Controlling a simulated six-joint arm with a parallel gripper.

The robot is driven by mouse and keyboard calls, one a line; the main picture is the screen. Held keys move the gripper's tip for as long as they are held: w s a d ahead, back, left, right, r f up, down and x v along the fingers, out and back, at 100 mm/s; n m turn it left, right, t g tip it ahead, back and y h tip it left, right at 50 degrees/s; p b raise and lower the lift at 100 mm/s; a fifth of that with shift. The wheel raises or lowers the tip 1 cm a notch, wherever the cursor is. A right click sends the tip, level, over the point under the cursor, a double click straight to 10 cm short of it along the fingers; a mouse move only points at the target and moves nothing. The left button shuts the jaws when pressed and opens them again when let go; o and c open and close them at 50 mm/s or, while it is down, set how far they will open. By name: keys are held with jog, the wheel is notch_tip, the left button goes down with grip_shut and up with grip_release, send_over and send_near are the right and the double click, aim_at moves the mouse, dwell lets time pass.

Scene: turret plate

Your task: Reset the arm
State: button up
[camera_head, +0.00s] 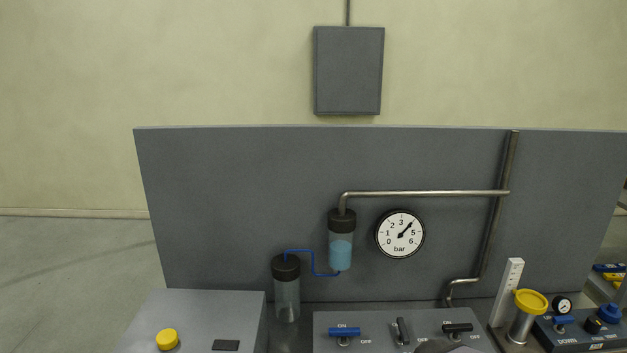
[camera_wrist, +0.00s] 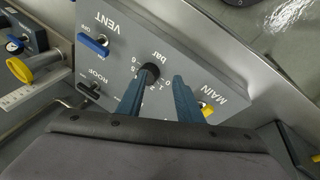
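My gripper (camera_wrist: 160,80) shows in the wrist view as two blue fingers standing apart over a grey control panel (camera_wrist: 120,60). A black knob (camera_wrist: 149,72) with a bar scale shows at the fingertips, nearer the left finger. I cannot tell whether the finger touches it. Nothing is seen held. The head view does not clearly show my gripper.
A blue VENT lever (camera_wrist: 92,44), a black ROOF lever (camera_wrist: 88,88) and a yellow MAIN lever (camera_wrist: 207,109) surround the knob. In the head view, a yellow funnel (camera_head: 531,301) stands right, a pressure gauge (camera_head: 400,234) hangs behind, and a yellow button (camera_head: 167,339) sits left.

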jog(key=s+a+r+m+g+y+p, duration=0.2)
jog(key=s+a+m+g+p, duration=0.1)
jog(key=s, duration=0.7)
jog(key=a+m+p, duration=0.1)
jog(key=a+p, duration=0.1)
jog(key=a, duration=0.1)
jog(key=shift+s+a+g, duration=0.2)
jog(key=shift+g, duration=0.1)
jog(key=shift+c, duration=0.4)
dwell(0.5)
